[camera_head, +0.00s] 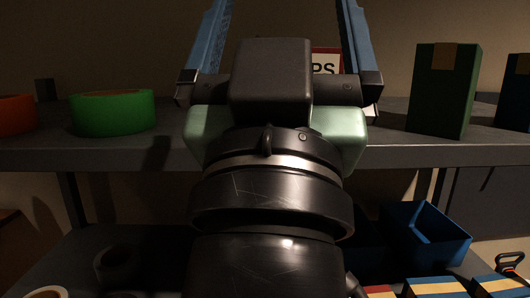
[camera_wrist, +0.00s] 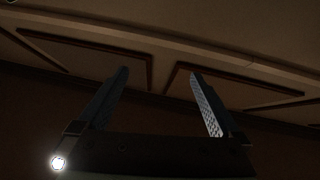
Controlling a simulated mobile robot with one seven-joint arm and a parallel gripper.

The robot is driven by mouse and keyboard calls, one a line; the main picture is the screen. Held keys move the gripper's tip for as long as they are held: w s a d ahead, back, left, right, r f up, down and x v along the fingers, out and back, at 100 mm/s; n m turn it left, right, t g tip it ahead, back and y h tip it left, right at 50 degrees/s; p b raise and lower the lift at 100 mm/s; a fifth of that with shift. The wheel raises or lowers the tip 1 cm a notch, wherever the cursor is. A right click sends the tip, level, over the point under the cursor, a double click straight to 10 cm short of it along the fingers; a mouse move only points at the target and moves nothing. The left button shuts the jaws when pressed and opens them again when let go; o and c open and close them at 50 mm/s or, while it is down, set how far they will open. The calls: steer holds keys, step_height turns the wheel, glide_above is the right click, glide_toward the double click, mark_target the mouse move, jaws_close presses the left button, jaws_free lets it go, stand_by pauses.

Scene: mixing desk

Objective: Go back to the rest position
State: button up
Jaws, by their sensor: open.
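My gripper (camera_head: 275,35) is in the upper middle of the head view, at the end of my black arm. Its two blue fingers stand wide apart and point up, with nothing seen between them. In the wrist view the gripper (camera_wrist: 160,85) is open and empty, its fingers toward a dim panelled surface. My wrist and gripper body hide the middle of the shelf.
A grey upper shelf (camera_head: 110,150) holds a green ring (camera_head: 112,114), an orange ring (camera_head: 15,114), a green box (camera_head: 443,92) and a dark blue box (camera_head: 516,95). A sign (camera_head: 326,66) stands behind my gripper. A blue bin (camera_head: 424,236) sits lower right.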

step_height(320, 180, down, 19)
steer(key=s+a+n+t+y+b, duration=0.1)
steer(key=s+y+b, duration=0.1)
steer(key=b, duration=1.5)
steer(key=shift+s+r+y, duration=0.15)
steer(key=shift+s+y, duration=0.05)
steer(key=shift+y, duration=0.2)
